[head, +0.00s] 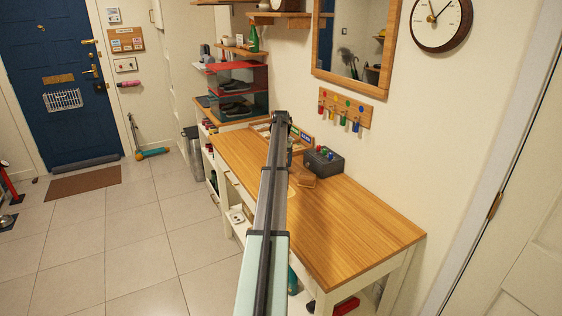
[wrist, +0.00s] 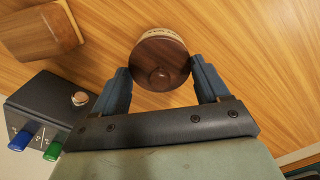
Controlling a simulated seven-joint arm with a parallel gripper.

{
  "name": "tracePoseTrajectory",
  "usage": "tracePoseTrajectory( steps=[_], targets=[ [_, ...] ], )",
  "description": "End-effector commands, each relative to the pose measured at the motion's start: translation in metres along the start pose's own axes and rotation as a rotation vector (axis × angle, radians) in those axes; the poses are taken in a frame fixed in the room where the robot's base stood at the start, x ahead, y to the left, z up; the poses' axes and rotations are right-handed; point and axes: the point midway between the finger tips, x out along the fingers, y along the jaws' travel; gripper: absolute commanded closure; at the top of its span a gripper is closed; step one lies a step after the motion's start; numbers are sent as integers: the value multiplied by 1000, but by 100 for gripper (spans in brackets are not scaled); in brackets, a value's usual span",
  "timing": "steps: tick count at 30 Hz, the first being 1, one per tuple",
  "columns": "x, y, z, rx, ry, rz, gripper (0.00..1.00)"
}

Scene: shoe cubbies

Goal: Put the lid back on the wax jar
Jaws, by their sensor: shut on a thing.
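In the wrist view a round dark-wood lid (wrist: 162,66) with a small centre knob sits between the two fingers of my gripper (wrist: 161,74). The gripper is shut on the lid by its sides. A pale band with small dark lettering, seemingly the wax jar (wrist: 158,34), shows just past the lid's far edge. The lid hides most of it, so I cannot tell whether the lid is seated or held above. In the head view my arm hides the gripper, lid and jar.
The wooden bench top (head: 359,226) is clear at its near right. A dark box with coloured knobs (head: 324,162) stands near the wall, also in the wrist view (wrist: 52,106). A brown wooden block (wrist: 40,30) lies near it. A peg rack (head: 347,107) hangs above.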

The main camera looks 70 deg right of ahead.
Motion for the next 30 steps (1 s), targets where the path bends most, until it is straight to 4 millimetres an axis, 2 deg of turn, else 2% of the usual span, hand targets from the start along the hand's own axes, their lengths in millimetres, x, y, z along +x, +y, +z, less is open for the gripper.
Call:
tracePoseTrajectory(
  steps=[10,11,18,30],
  targets=[
    [0,0,0,0,0,0,54],
    [0,0,0,0,0,0,23],
    [0,0,0,0,0,0,0],
    [0,0,0,0,0,0,0]
  ],
)
